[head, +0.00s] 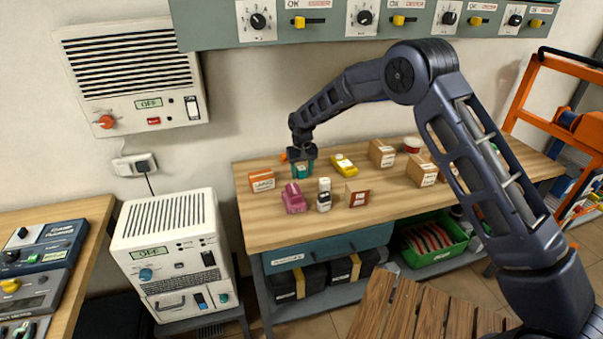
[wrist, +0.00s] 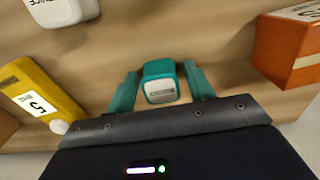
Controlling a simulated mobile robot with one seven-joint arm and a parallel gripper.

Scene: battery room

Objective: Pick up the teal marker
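The teal marker (wrist: 160,80) looks like a short, blocky teal piece with a pale grey end facing the wrist camera. My gripper (wrist: 161,88) has its two teal fingers apart, one on each side of the marker, with a narrow gap showing on both sides. In the head view my gripper (head: 302,163) is low over the back left of the wooden workbench (head: 300,228). Teal shows beneath the wrist there, but I cannot separate marker from fingers.
Near the gripper are an orange-white box (head: 262,181), a pink item (head: 294,198), a white-and-black bottle (head: 324,196), a yellow device (head: 343,163) and a small brown box (head: 357,195). Cardboard boxes (head: 381,153) stand to the right. The front bench strip is clear.

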